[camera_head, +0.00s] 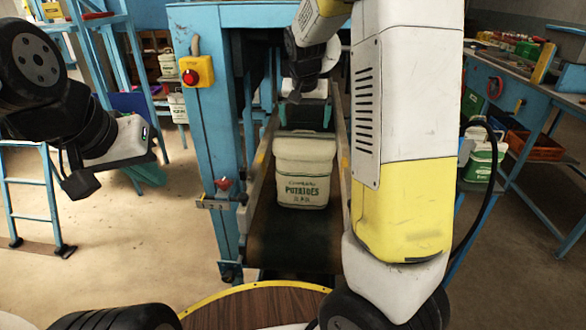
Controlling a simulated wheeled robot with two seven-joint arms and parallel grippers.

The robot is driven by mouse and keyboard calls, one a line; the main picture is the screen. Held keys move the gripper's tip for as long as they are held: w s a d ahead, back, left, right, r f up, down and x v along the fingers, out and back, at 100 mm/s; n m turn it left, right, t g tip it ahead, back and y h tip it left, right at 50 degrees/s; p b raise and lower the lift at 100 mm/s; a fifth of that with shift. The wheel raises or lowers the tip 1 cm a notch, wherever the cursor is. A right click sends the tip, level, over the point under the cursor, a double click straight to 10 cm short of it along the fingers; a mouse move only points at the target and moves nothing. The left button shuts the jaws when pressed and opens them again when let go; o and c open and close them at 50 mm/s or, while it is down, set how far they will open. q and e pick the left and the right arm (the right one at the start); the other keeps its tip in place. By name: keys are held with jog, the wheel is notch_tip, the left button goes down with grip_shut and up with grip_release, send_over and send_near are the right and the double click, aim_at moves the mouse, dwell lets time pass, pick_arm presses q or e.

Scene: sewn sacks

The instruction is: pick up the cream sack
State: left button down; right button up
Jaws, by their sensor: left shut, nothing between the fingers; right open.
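The cream sack (303,182), with green "POTATOES" lettering, stands upright on the dark conveyor belt between two side rails. My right gripper (305,118) is at the sack's far top edge. Its teal fingers are apart, one on each side, and it looks open. Whether the fingers touch the sack cannot be told. My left gripper (150,174) is far to the left, away from the conveyor, with its teal fingers shut and empty. The far side of the sack is hidden.
A blue frame post (206,120) with a yellow box and red button (195,72) stands left of the conveyor belt (290,240). Similar sacks stand on the left shelving (178,107) and at right (484,160). A blue workbench (530,95) is at right.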

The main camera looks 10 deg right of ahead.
aim_at(304, 131)
jog(key=x, duration=0.7)
jog(key=shift+w, duration=0.35)
jog(key=shift+c, duration=0.2)
jog(key=c, duration=1.8)
jog(key=shift+w+r, duration=0.1)
jog(key=shift+r, duration=0.05)
grip_shut()
